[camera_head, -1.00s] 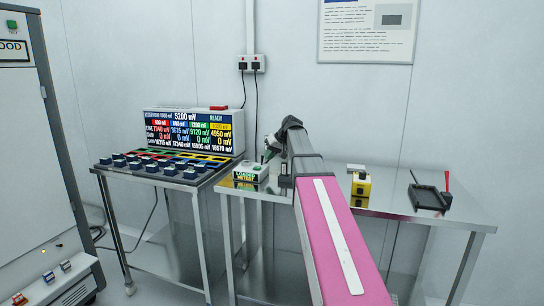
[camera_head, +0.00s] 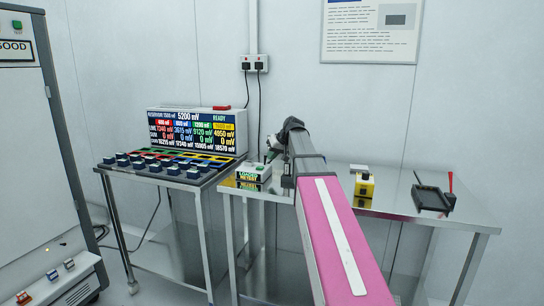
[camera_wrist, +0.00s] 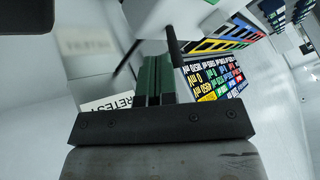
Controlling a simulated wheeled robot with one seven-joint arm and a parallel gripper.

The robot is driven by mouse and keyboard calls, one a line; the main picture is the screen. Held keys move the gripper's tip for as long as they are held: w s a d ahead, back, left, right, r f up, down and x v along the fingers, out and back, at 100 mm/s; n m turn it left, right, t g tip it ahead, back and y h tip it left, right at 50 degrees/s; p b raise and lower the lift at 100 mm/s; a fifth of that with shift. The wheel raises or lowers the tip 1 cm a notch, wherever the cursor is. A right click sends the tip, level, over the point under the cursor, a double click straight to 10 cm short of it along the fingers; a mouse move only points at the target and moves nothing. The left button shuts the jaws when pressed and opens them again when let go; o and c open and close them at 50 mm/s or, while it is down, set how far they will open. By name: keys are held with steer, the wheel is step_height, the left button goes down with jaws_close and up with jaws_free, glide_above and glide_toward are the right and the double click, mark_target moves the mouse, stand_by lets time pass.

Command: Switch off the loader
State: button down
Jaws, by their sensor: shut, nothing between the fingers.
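The loader is a small white box (camera_head: 246,167) with a green-and-white label on its front, at the left end of the right-hand steel table. The label reads roughly "LOADER RETEST". My gripper (camera_head: 269,157) is at the top right of this box, at the end of my pink and grey arm. In the wrist view the gripper's dark green fingers (camera_wrist: 155,80) are together, with nothing between them. A white surface and a dark rod lie close beyond the fingertips. A white label (camera_wrist: 108,103) ending in "RETEST" shows beside them. I cannot tell whether the fingers touch the loader, or its switch position.
A display box (camera_head: 195,133) with coloured columns reads "READY" on the left table, behind several dark blue-topped blocks. A yellow device (camera_head: 365,187) and a black tray (camera_head: 431,198) stand on the right table. A grey cabinet (camera_head: 35,150) fills the left edge.

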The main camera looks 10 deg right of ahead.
steer(key=shift+s, duration=0.15)
steer(key=shift+s+a+n+t+h, duration=0.3)
steer(key=shift+s+n+t+h, duration=0.15)
steer(key=shift+t, duration=0.45)
steer(key=shift+s+a+n+t+h, duration=0.35)
steer(key=shift+s+t, duration=0.1)
steer(key=shift+t, duration=0.45)
steer(key=shift+w+d, duration=0.1)
steer(key=shift+w+d+f, duration=0.3)
steer(key=shift+w+d, duration=0.05)
steer(key=shift+w, duration=0.25)
